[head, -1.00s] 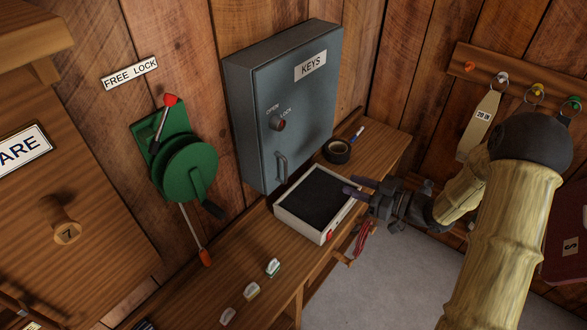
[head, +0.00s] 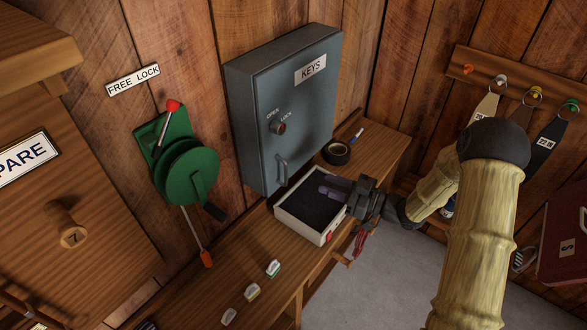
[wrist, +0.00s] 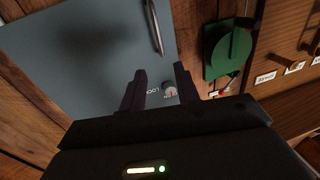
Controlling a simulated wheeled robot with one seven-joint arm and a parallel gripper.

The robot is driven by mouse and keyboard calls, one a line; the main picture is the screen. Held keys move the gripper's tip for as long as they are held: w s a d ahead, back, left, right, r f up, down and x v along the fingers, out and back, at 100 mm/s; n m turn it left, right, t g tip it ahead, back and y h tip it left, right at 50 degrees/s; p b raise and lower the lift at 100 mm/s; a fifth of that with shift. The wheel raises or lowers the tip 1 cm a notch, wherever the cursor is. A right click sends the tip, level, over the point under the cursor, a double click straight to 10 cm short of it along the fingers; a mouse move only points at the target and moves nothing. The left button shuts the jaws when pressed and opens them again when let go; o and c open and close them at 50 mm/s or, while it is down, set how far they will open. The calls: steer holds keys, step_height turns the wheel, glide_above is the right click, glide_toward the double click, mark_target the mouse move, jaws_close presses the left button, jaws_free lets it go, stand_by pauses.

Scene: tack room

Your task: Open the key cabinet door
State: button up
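The key cabinet (head: 300,100) is a grey-blue metal box on the plank wall, labelled KEYS, with its door shut. A round knob (head: 278,127) sits on the door between the words OPEN and LOCK; I cannot tell which it points to. A vertical bar handle (head: 282,171) is below it. My gripper (head: 326,186) is open and empty, in front of the door's lower part and above the tray, apart from the handle. In the wrist view the door appears inverted, with the knob (wrist: 170,88) between my fingers (wrist: 160,80) and the handle (wrist: 157,28) beyond them.
A white-rimmed tray (head: 324,236) with a dark lining lies on the wooden bench (head: 205,277) under the cabinet. A tape roll (head: 337,153) and a pen are behind it. A green winch (head: 190,172) hangs left of the cabinet. Tagged hooks (head: 501,80) are at right.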

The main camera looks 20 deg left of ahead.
steer(key=w+a+p, duration=0.2)
steer(key=a+p, duration=0.1)
steer(key=a, duration=0.8)
steer(key=shift+w, duration=0.15)
steer(key=shift+a, duration=0.1)
jaws_close()
